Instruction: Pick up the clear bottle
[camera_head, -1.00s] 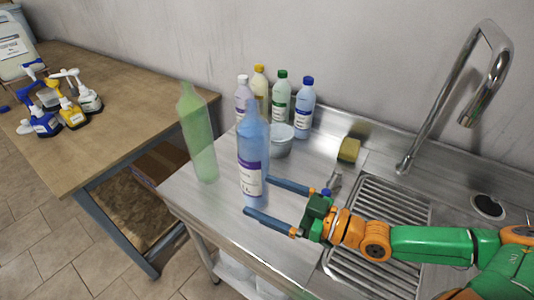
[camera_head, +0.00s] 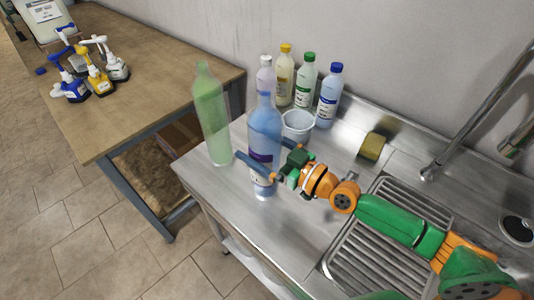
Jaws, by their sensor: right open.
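A see-through blue bottle (camera_head: 264,128) with a purple and white label stands upright near the front left of the steel counter. A see-through green bottle (camera_head: 211,115) without a label stands upright to its left. My right gripper (camera_head: 262,149) is open at the blue bottle, reaching in from the right. One finger crosses in front of the bottle's lower half and the other is on its far right side, partly hidden. I cannot tell whether either finger touches it. My left gripper is not in view.
Behind stand a white cup (camera_head: 297,125) and bottles with white, yellow (camera_head: 285,78), green (camera_head: 306,80) and blue (camera_head: 328,95) caps. A sponge (camera_head: 373,147) lies near the ribbed sink (camera_head: 375,235) and faucet. Spray bottles (camera_head: 97,82) stand on the wooden table (camera_head: 150,90).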

